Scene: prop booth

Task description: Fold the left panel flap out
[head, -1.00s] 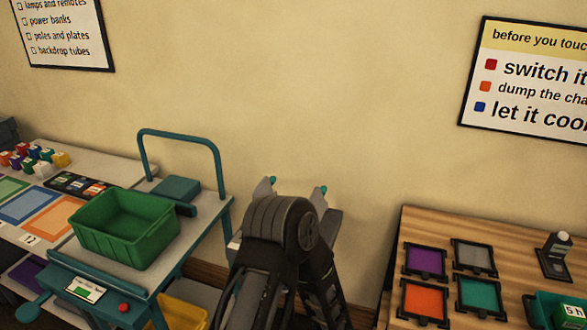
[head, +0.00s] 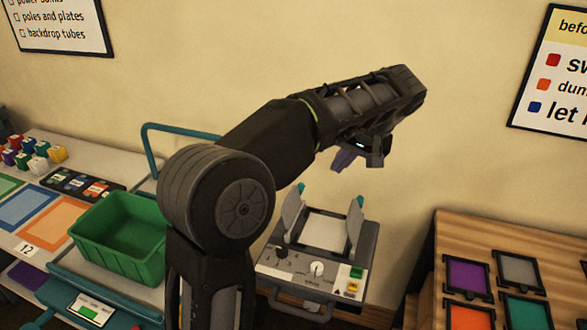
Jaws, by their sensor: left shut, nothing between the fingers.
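A grey light unit (head: 312,275) with a white panel (head: 326,231) stands low against the wall. Its left panel flap (head: 292,216) is a thin grey plate with a teal tip, standing nearly upright. The matching right flap (head: 355,226) also stands nearly upright at the other side. My left gripper (head: 343,162) is above the unit, shut and empty, clear of both flaps. My left arm hides the area left of the unit. My right gripper is not in view.
A green bin (head: 120,238) sits on a teal-framed cart (head: 95,290) at left. A wooden table (head: 455,235) with coloured framed panels stands at right. The unit's front has a dial (head: 317,268) and a handle below. The wall is close behind.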

